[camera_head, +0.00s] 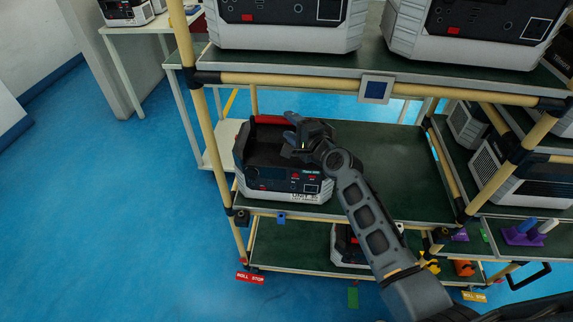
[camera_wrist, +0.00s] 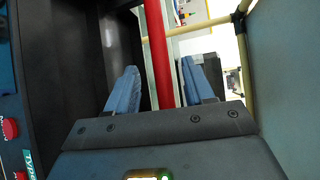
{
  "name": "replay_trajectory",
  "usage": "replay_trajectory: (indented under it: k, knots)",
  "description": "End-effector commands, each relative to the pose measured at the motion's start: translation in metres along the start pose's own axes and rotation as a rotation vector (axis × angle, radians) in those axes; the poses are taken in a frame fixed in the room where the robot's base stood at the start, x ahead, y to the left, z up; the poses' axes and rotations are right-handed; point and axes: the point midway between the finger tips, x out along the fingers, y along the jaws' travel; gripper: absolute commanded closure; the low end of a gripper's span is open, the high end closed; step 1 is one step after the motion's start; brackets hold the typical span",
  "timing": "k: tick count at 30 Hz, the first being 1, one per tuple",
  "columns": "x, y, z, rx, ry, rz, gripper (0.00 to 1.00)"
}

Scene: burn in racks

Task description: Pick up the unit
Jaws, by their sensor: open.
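The unit (camera_head: 265,178) is a black and light-grey box with a red bar handle along its far top edge. It sits at the left end of the middle green shelf. My gripper (camera_head: 291,134) is over the unit's top, its fingers apart and empty. In the wrist view, the red handle (camera_wrist: 157,50) runs lengthwise through the gap between the two blue-grey fingers of my gripper (camera_wrist: 160,88). I cannot tell how deep it lies between them. The unit's dark body (camera_wrist: 75,60) fills the left side of that view. My arm hides part of the unit's right side.
Large units (camera_head: 285,25) fill the shelf above, leaving limited headroom. A tan rack post (camera_head: 205,115) stands left of the unit. The middle shelf's green surface (camera_head: 390,165) is clear to the right. Another unit (camera_head: 347,245) sits on the bottom shelf, partly behind my arm.

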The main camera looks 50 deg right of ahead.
Motion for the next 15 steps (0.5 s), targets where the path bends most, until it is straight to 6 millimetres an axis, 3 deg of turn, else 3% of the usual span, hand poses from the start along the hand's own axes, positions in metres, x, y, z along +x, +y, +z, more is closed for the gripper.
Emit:
replay_trajectory:
  k: [7,15]
  knots:
    - [0.035,-0.002,0.002,-0.002,0.000,-0.001,0.47]
    - [0.042,-0.001,0.002,-0.002,0.000,0.000,0.47]
